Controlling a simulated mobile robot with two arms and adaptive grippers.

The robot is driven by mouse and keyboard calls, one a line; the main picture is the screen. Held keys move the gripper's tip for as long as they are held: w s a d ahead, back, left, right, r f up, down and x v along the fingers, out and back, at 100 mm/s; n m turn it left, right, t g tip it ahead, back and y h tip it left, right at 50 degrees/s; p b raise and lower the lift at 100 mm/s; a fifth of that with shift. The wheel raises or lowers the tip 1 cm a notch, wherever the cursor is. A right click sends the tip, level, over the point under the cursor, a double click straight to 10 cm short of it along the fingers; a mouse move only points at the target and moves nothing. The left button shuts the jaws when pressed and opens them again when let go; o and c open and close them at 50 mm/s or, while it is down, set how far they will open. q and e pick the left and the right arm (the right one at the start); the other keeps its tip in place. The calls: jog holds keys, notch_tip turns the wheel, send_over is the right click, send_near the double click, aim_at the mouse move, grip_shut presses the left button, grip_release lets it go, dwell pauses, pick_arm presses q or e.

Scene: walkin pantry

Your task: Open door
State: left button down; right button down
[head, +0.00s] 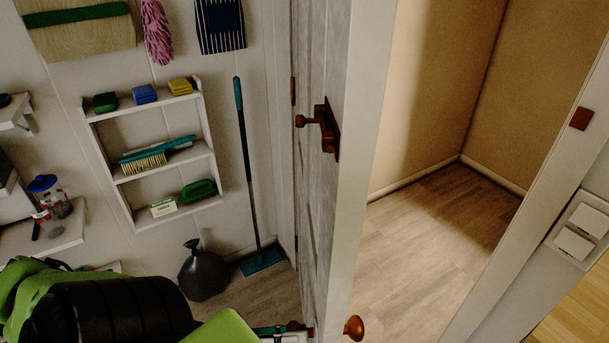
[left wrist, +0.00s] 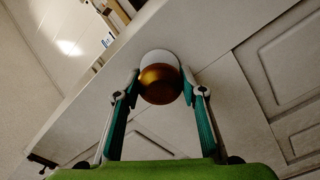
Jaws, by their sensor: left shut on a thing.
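The white panelled door (head: 318,220) stands open in the middle of the head view, seen nearly edge-on. A bronze knob (head: 353,327) sticks out on its right side, low in the view. My left gripper (head: 292,329) is at the door's left face, at the bottom of the head view. In the left wrist view its teal fingers are shut on a round bronze knob (left wrist: 159,84), one finger on each side. A bronze latch-like fitting (head: 326,125) sits higher on the door's left face. My right gripper is not in view.
The doorway to the right opens on a bare wood floor (head: 420,240). A strike plate (head: 581,118) and light switches (head: 580,232) are at the far right.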

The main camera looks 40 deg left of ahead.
pick_arm(q)
jog(key=c, duration=1.3)
grip_release()
jog(key=shift+w, duration=0.15)
jog(key=v, duration=1.2)
